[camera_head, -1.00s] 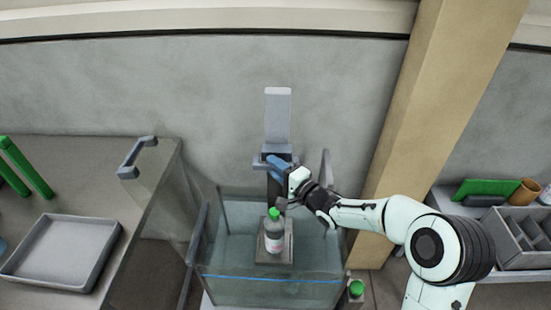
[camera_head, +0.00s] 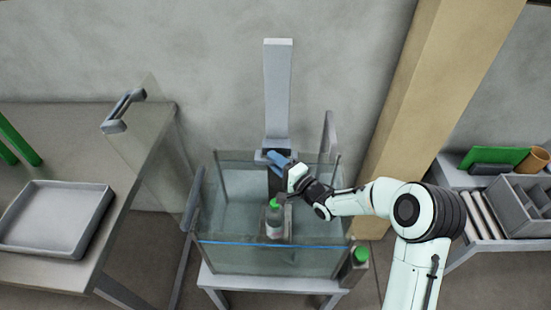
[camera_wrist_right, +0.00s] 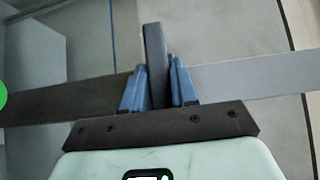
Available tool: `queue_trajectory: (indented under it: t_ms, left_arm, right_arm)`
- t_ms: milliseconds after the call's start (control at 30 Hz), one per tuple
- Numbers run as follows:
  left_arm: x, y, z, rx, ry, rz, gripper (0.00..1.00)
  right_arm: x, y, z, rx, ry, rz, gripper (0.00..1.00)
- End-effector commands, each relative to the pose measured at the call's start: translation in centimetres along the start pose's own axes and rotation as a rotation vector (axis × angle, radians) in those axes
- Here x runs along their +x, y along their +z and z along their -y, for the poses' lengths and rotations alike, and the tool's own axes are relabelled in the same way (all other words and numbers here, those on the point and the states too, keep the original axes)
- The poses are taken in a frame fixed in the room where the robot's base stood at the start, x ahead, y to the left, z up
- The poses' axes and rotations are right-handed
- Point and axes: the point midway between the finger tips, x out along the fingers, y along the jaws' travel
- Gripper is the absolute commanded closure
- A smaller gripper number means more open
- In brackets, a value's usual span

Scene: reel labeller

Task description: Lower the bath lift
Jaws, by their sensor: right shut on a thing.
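The bath lift has a tall pale grey column (camera_head: 278,90) at the back of a glass tank (camera_head: 222,240). Its dark carriage and small platform are partly hidden by my arm and the bottle. A bottle with a green cap (camera_head: 273,218) stands upright on the platform, inside the tank. My right gripper (camera_head: 279,162) is at the carriage in front of the column. In the right wrist view its blue fingers (camera_wrist_right: 157,85) are shut on the lift's dark grey handle (camera_wrist_right: 154,50). The column also shows there (camera_wrist_right: 245,77). My left gripper is out of view.
A table with a grey tray (camera_head: 62,252) and green bars stands at left. A glass door with a grey handle (camera_head: 124,110) is near the tank. Another green-capped bottle (camera_head: 354,265) is right of the tank. A beige post (camera_head: 435,110) and a shelf with a grey organiser (camera_head: 515,212) are at right.

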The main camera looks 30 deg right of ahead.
Motion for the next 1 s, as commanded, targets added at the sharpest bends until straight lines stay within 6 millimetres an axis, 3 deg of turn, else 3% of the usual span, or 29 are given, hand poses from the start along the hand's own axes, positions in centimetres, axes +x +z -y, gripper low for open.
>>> queue_trajectory:
  t_ms: [433,467,500,533,833,1000]
  left_arm:
    - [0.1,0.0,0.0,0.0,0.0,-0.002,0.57]
    - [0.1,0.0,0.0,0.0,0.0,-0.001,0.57]
    - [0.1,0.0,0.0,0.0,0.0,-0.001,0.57]
    - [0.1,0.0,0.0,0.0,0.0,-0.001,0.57]
    - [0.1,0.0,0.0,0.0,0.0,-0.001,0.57]
    - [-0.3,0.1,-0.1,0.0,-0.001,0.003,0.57]
  right_arm:
    - [0.0,0.0,-0.3,0.0,0.001,0.0,1.0]
    - [0.0,0.0,-0.3,0.0,0.0,0.0,0.69]
    - [0.0,0.0,-0.3,0.0,0.0,0.0,0.56]
    - [0.0,0.0,-0.3,0.0,0.0,0.0,0.51]
    - [0.0,0.0,-0.1,-0.001,-0.002,0.0,0.51]
    - [0.0,0.0,1.7,-0.003,-0.004,0.0,0.51]
